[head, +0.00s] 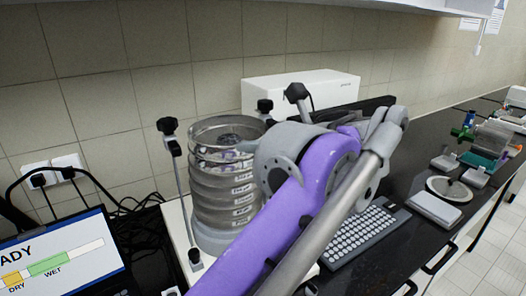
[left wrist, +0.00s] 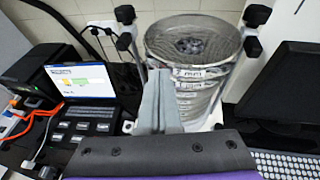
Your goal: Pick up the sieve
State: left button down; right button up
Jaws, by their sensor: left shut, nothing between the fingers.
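A stack of several round steel sieves (head: 222,190) stands upright on the shaker. The top sieve (head: 208,132) has a clear rim and some dark material inside. In the left wrist view the top sieve (left wrist: 165,38) shows as a round mesh with a dark lump at its centre. My left gripper (left wrist: 162,78) has its grey fingers shut and empty, in front of the stack in that view. I cannot tell whether they touch it. In the head view my purple arm covers the fingers and the right part of the stack. My right gripper is not in view.
Shaker posts with black knobs (head: 167,126) flank the stack. A laptop (head: 62,258) stands at the left, and a keyboard (head: 365,232) and dark monitor (left wrist: 285,85) at the right. A white box (head: 300,88) is behind. A small scale (head: 448,189) lies farther right.

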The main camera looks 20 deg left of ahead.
pick_arm(q)
jog(key=x, duration=0.5)
jog(key=shift+w+a, duration=0.2)
jog(key=shift+a, duration=0.15)
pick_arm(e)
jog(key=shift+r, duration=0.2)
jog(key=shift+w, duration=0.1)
